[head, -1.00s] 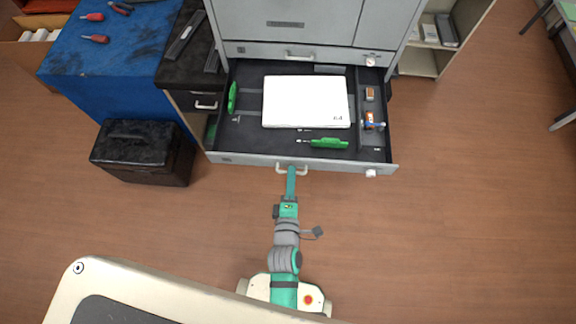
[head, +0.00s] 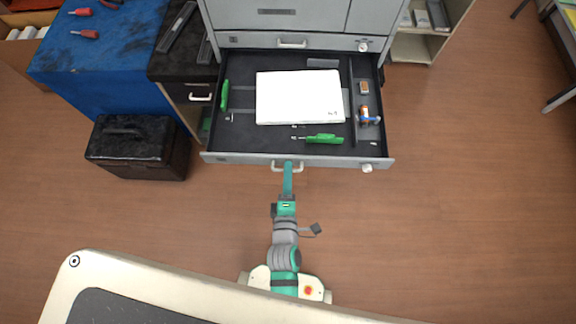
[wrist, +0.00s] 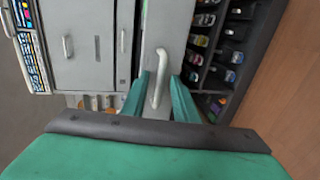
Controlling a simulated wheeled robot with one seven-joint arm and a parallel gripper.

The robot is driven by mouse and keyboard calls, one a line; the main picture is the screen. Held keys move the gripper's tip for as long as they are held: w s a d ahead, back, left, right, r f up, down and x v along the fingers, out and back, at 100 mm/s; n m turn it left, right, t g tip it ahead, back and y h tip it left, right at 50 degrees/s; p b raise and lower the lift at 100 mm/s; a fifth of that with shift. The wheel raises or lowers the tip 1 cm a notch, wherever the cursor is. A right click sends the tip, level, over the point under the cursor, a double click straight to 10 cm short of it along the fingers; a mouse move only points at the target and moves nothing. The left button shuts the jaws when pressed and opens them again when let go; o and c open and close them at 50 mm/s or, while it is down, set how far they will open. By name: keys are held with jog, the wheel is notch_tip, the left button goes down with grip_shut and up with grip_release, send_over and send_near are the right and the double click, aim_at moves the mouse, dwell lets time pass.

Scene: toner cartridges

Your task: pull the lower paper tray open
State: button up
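The lower paper tray (head: 222,157) is a wide grey drawer with a dark inside, pulled well out of the grey cabinet in the head view. A white stack of paper (head: 298,97) lies in it. Its pale handle (head: 274,168) sits mid-front. My gripper (head: 287,166) is at that handle. In the wrist view the green fingers (wrist: 161,84) stand on either side of the pale handle (wrist: 160,62), and the tray follows the gripper, so it is shut on the handle. The exact finger contact is hard to see.
The tray also holds green-handled tools (head: 324,138) and small orange-and-grey parts (head: 366,113). An upper drawer front (head: 240,41) above is shut. A black case (head: 130,147) stands on the floor at left. The wooden floor (head: 450,220) at right is clear.

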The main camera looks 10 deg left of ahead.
jog(key=shift+s, duration=0.1)
jog(key=v, duration=1)
jog(key=shift+s, duration=0.3)
jog(key=shift+s+r, duration=0.1)
jog(key=shift+r, duration=0.05)
jog(key=s+d+r+m+h, duration=0.1)
jog(key=s+d+r+m, duration=0.1)
jog(key=m, duration=0.8)
jog(key=s+d+r+m+h, duration=0.1)
jog(key=s+r+m, duration=0.4)
jog(key=m, duration=0.5)
jog(key=shift+d+r+h, duration=0.4)
jog(key=shift+d+r, duration=0.25)
jog(key=shift+d, duration=0.1)
jog(key=shift+s, duration=0.1)
jog(key=shift+s, duration=0.15)
